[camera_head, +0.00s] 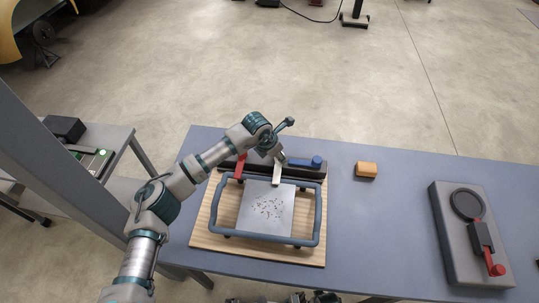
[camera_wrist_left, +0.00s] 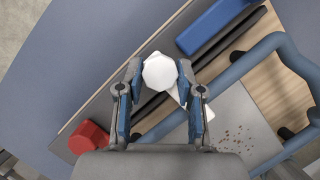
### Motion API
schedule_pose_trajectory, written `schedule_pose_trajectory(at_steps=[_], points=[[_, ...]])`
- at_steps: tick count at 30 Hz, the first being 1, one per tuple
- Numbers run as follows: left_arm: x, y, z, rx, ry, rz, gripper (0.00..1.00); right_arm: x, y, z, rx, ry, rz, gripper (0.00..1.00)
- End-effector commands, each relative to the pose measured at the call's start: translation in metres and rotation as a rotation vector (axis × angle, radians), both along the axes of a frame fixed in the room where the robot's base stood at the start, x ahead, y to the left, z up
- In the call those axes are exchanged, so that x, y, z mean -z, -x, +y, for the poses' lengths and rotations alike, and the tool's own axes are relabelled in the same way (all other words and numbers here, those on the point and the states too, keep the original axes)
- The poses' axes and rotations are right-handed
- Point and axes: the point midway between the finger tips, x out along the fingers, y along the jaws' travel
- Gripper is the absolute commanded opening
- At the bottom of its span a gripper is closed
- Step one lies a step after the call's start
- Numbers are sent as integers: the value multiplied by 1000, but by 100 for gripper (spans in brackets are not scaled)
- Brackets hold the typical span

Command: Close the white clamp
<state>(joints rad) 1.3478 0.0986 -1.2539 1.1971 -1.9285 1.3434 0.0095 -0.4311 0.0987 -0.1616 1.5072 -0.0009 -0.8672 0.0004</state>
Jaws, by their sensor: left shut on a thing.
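The white clamp (camera_head: 276,174) is on the dark bar at the back of the wooden board, between the red clamp (camera_head: 241,166) and the blue clamp (camera_head: 305,162). In the left wrist view the white clamp's rounded end (camera_wrist_left: 160,72) sits between the fingers of my left gripper (camera_wrist_left: 161,90). The gripper is shut on it. In the head view my left gripper (camera_head: 277,158) is over the clamp's upper end and hides part of it. A grey plate (camera_head: 264,208) with dark specks lies below, inside a blue tubular frame (camera_head: 319,212). My right gripper is not in view.
The wooden board (camera_head: 209,208) lies on a blue-grey table (camera_head: 378,222). An orange block (camera_head: 366,170) is to the right of the board. A grey fixture (camera_head: 449,223) with a red-handled lever stands farther right. The table between them is clear.

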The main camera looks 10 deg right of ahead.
Motion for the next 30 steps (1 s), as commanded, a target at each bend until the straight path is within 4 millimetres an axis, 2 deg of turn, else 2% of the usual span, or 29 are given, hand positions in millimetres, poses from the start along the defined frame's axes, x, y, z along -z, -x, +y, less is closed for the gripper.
schedule_pose_trajectory(at_steps=[1,12,13,15,16,25,30], points=[[-5,-2,-3,-3,9,-12,0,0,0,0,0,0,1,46],[-7,-3,-2,-7,9,-15,0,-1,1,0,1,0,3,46],[-7,-3,-2,-7,9,-15,41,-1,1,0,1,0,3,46],[-6,-3,-2,-7,8,-14,59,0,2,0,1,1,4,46],[-6,-3,-2,-6,7,-13,61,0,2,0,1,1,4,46],[-4,-1,0,-5,4,-7,61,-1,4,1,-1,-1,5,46],[-22,2,6,-5,3,-10,61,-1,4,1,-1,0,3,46]])
